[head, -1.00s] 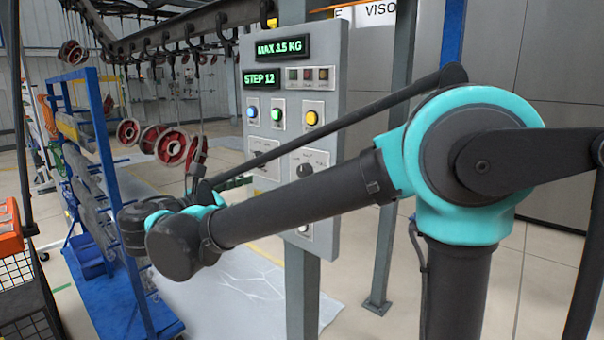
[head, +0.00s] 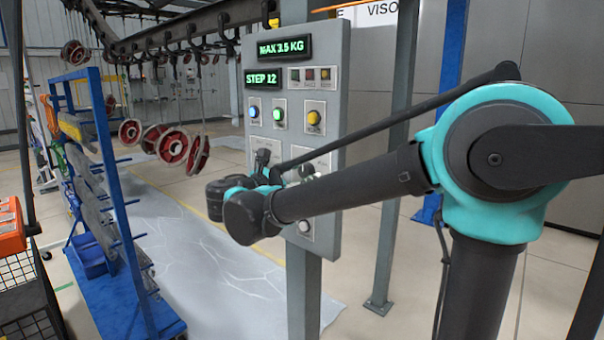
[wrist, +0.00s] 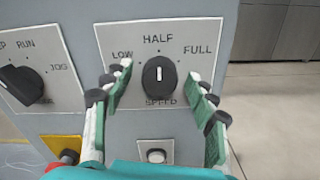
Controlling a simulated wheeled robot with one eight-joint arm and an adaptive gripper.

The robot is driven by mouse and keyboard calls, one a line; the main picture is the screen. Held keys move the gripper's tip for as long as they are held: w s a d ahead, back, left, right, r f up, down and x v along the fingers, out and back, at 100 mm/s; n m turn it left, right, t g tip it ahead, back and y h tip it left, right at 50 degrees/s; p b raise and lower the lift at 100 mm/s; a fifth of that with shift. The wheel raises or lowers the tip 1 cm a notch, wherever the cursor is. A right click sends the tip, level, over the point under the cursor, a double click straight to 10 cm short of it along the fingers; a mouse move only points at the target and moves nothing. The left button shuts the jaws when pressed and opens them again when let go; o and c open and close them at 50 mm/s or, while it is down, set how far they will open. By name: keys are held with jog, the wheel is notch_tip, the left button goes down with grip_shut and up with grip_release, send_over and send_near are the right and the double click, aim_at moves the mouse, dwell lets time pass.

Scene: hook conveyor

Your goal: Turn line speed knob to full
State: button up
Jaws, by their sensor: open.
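The line speed knob (wrist: 159,82) is a black dial with a white mark, on a grey plate labelled LOW, HALF, FULL and SPEED. Its white mark points up toward HALF. My gripper (wrist: 162,92) is open in the wrist view, with one green finger on each side of the knob. Gaps show between the fingers and the knob. In the head view the gripper (head: 296,175) is at the front of the grey control panel (head: 335,60), and the arm and gripper hide the knob there.
A mode knob (wrist: 22,83) with RUN and JOG labels sits left of the speed knob. A white button (wrist: 156,155) is below, and a red button (wrist: 69,157) at lower left. A blue rack (head: 108,180) and hanging red reels (head: 172,147) stand left of the panel.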

jog(key=shift+w, duration=0.1)
jog(key=shift+c, duration=0.6)
jog(key=c, duration=1)
jog(key=shift+c, duration=0.2)
jog(key=shift+m, duration=0.4)
jog(key=m, duration=1.1)
jog(key=shift+d, duration=0.1)
jog(key=shift+f, duration=0.1)
jog(key=o, duration=1.2)
jog(key=shift+c, duration=0.2)
